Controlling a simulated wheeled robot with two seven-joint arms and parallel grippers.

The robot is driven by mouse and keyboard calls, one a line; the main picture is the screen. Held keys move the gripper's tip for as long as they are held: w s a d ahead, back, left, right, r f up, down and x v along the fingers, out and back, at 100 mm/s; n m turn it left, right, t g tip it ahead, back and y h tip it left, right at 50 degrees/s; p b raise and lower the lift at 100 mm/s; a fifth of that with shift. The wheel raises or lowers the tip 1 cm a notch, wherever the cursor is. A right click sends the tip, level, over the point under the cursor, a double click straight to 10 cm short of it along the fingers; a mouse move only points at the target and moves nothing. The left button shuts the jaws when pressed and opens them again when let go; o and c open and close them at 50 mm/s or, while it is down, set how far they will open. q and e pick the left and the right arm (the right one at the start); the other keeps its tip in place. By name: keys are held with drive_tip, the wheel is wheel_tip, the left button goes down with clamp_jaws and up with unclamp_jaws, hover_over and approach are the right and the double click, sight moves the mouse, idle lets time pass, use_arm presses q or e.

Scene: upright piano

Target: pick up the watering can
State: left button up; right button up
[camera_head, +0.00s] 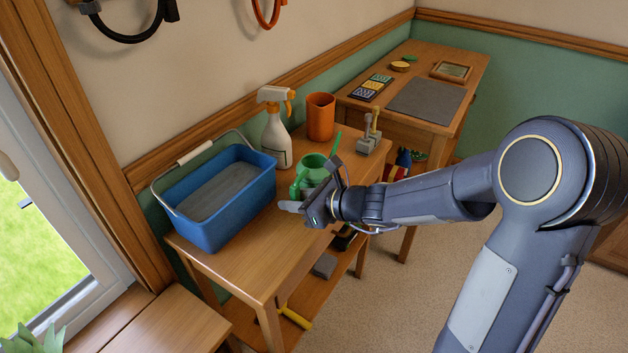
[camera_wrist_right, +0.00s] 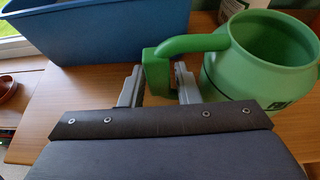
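The green watering can (camera_head: 314,166) stands upright on the wooden table, to the right of the blue bin; its spout points up and to the right. My right gripper (camera_head: 299,200) is at its near left side in the head view and hides part of it. In the right wrist view the can's body (camera_wrist_right: 272,55) is at the right, with its handle (camera_wrist_right: 157,72) reaching between the two fingers of my right gripper (camera_wrist_right: 159,84). The fingers are apart, on either side of the handle, with a small gap at the right finger. My left gripper is not in view.
A blue bin (camera_head: 234,213) with a raised wire handle stands left of the can. A spray bottle (camera_head: 275,138), an orange pot (camera_head: 320,116) and a grey metal tool (camera_head: 369,138) stand behind it. The table's front (camera_head: 262,268) is clear. A second table (camera_head: 455,113) is beyond.

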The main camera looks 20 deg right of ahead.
sight(298, 187)
clamp_jaws()
drive_tip(key=shift+r, duration=0.1)
drive_tip(key=shift+r+p, duration=0.3)
drive_tip(key=shift+r, duration=0.15)
wheel_tip(298, 187, up, 3)
drive_tip(key=shift+f+p, duration=0.15)
drive_tip(key=shift+p, duration=0.55)
drive_tip(key=s+a+r+p, duration=0.1)
drive_tip(key=s+a+r, duration=0.2)
drive_tip(key=s, duration=0.3)
drive_tip(key=s+a+r+p, duration=0.2)
drive_tip(key=s+a+r, duration=0.2)
drive_tip(key=s+r, duration=0.2)
drive_tip(key=shift+r, duration=0.15)
drive_tip(key=shift+s, duration=0.1)
